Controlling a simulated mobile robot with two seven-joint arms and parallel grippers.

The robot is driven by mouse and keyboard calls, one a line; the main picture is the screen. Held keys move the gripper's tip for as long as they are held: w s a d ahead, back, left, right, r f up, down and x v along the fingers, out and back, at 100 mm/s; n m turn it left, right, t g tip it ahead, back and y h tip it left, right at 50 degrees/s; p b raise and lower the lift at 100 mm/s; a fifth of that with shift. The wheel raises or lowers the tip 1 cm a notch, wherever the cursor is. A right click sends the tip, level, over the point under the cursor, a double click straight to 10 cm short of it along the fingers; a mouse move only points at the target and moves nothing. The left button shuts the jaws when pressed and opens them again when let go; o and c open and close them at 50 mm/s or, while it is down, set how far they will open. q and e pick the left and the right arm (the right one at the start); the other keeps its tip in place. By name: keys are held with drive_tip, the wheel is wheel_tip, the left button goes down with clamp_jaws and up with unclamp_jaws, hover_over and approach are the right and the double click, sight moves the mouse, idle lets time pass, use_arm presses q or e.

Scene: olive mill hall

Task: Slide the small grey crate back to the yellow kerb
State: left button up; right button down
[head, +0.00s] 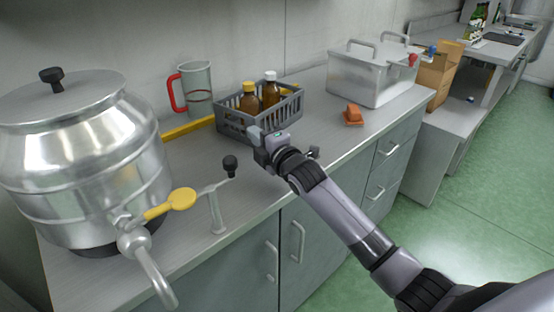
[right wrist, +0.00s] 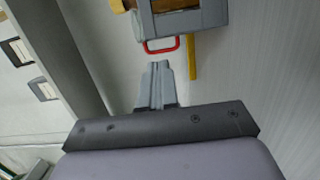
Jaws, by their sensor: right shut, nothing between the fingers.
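The small grey crate (head: 232,124) stands on the grey worktop (head: 180,170) with brown bottles (head: 270,94) inside. The yellow kerb (head: 189,129) lies along the back of the worktop; part of it is hidden by the crate. My right gripper (head: 256,135) is shut and empty, low at the crate's near side. I cannot tell whether it touches the crate. In the right wrist view, the shut fingers (right wrist: 157,68) point toward grey crate parts (right wrist: 200,18), with the kerb (right wrist: 192,57) beside them. My left gripper is not in view.
A jug with a red handle (head: 197,88) stands behind the kerb. A large steel vessel (head: 85,150) with a yellow-handled tap is at left. An orange block (head: 353,115) and a steel box (head: 370,78) stand at right. The worktop in front is mostly free.

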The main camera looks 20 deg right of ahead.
drive_tip(key=shift+s+a, duration=0.1)
drive_tip(key=shift+s, duration=1.05)
drive_tip(key=s, duration=0.2)
drive_tip(key=s+d, duration=0.1)
drive_tip(key=s, duration=0.3)
drive_tip(key=shift+s+d+f, duration=0.1)
drive_tip(key=shift+s+d, duration=0.15)
drive_tip(key=shift+d, duration=0.05)
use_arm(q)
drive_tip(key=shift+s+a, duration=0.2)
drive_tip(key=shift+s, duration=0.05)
use_arm(e)
drive_tip(key=shift+s+d, duration=0.15)
drive_tip(key=shift+s, duration=0.6)
